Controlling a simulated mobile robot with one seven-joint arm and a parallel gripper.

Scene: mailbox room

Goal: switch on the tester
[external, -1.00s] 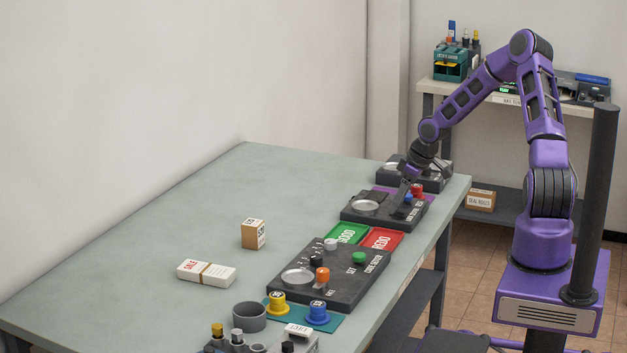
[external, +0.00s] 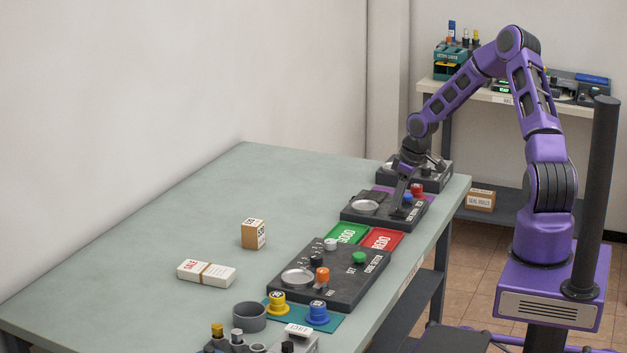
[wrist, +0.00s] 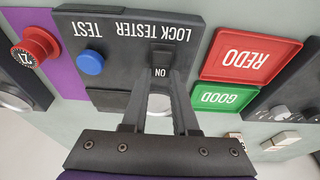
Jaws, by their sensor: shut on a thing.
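The lock tester (external: 372,222) is a dark box near the table's right edge. In the wrist view its panel (wrist: 115,30) reads upside down "LOCK TESTER", with a round blue button (wrist: 90,62) under "TEST". A small dark switch (wrist: 164,55) marked "ON" sits further along the panel. My gripper (wrist: 164,74) is shut on this switch, one finger at each side of it. In the external view my gripper (external: 398,200) reaches down onto the tester. The fingers partly cover the switch and a pale round dish behind it, so the switch's exact position is hard to tell.
A green GOOD tray (external: 346,234) and a red REDO tray (external: 382,239) lie beside the tester. A red knob (wrist: 36,47) stands on a purple mat on its other side. A code setter box (external: 345,290) is nearer the camera. The left of the table is mostly clear.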

